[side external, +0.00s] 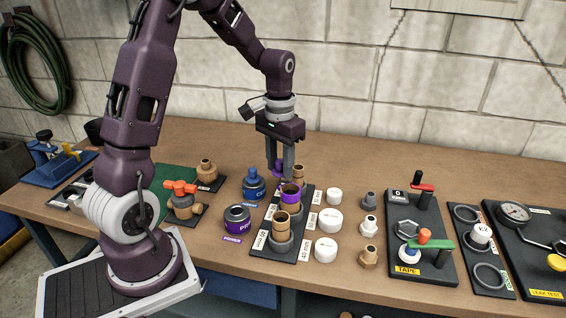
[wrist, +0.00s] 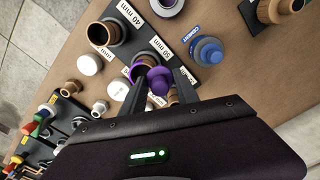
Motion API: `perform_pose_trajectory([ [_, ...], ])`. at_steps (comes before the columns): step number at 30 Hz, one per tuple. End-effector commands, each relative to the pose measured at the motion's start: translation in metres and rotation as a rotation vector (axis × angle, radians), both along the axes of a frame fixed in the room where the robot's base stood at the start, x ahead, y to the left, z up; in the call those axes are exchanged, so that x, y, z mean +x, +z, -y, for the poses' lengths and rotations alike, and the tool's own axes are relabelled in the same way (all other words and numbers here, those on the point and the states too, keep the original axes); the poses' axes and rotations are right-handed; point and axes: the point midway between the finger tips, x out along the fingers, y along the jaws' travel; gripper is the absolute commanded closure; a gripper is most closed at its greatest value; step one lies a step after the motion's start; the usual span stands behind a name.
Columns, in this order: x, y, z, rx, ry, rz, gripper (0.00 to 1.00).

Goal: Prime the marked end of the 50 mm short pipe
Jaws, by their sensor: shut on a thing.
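My gripper (side external: 279,172) is shut on a purple primer cap (wrist: 158,84), which also shows in the side view (side external: 277,167). The cap is right beside the upper end of the 50 mm short pipe (wrist: 140,71). That pipe (side external: 291,201) stands upright in the dark rack (side external: 303,208), with purple around its top end. Whether the cap or its dauber touches the pipe, I cannot tell. The dauber's tip is hidden. The primer can (side external: 237,220) stands left of the rack, its top uncovered; it is partly visible in the wrist view (wrist: 167,7).
The blue cement can (side external: 254,185) stands close behind the primer can. A tan pipe (side external: 287,222) stands in the rack's front place, and another (side external: 298,173) at the back. White caps (side external: 329,221) and several fittings lie to the right, before the tape board (side external: 421,262).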

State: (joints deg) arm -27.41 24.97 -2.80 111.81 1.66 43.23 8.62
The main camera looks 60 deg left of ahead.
Motion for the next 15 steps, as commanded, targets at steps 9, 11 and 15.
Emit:
perform_pose_trajectory([
  [9, -0.011, 0.0, 0.006, 0.0, 0.0, -0.001, 0.89],
  [11, -0.012, 0.0, 0.007, 0.0, 0.0, -0.001, 0.89],
  [15, -0.015, 0.0, 0.01, 0.0, -0.001, 0.0, 0.89],
])
